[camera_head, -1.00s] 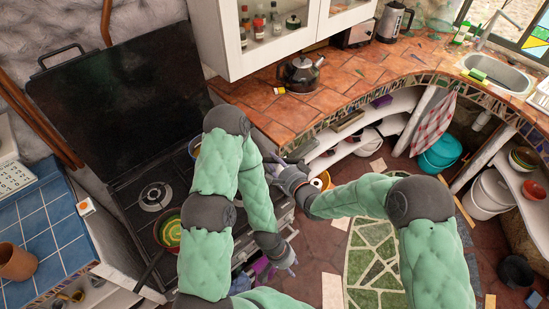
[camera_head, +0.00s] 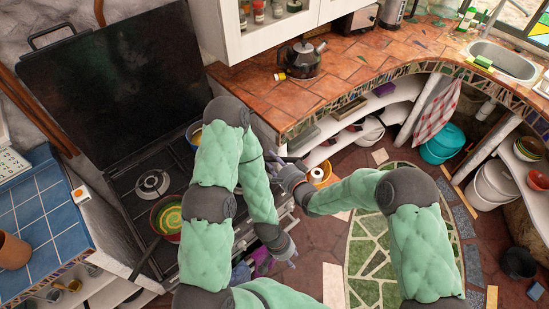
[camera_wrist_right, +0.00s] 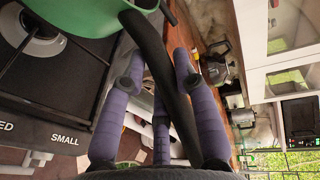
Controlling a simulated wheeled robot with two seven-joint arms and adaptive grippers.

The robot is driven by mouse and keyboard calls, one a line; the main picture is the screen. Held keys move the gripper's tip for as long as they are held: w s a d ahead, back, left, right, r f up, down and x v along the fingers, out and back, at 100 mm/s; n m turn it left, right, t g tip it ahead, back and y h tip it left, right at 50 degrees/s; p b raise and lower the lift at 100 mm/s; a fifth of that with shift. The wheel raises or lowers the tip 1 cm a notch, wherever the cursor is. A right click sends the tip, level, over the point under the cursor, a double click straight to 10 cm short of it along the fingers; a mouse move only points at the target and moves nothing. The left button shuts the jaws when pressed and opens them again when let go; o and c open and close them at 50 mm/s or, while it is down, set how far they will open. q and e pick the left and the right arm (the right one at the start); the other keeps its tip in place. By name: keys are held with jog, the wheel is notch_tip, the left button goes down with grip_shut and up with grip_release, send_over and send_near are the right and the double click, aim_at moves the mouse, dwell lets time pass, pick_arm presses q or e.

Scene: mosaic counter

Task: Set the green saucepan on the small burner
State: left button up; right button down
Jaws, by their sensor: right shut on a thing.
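The green saucepan (camera_wrist_right: 85,12) shows at the top of the right wrist view, cut off by the frame. Its dark handle (camera_wrist_right: 150,55) runs down between the purple fingers of my right gripper (camera_wrist_right: 157,75), which is shut on it. The pan is beside and partly over the stove top, near a burner (camera_wrist_right: 38,38) and the printed word SMALL. In the head view my right gripper (camera_head: 279,164) is right of the stove, and the saucepan is hidden behind my left arm. My left gripper (camera_head: 289,258) hangs lower, in front of the stove; its finger opening is unclear.
Another pan (camera_head: 168,217) with yellow-green contents sits on the stove's front left, near a bare burner (camera_head: 152,183). A pot (camera_head: 196,136) is partly hidden behind my left arm. A kettle (camera_head: 302,58) stands on the tiled counter (camera_head: 262,95).

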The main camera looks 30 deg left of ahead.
notch_tip(320, 180, down, 7)
jog(key=b, duration=0.5)
jog(key=shift+w+f+b, duration=0.1)
jog(key=shift+f+b, duration=0.35)
jog(key=shift+b, duration=0.15)
dwell(0.5)
jog(key=c, duration=0.9)
grip_release()
jog(key=v, duration=1.2)
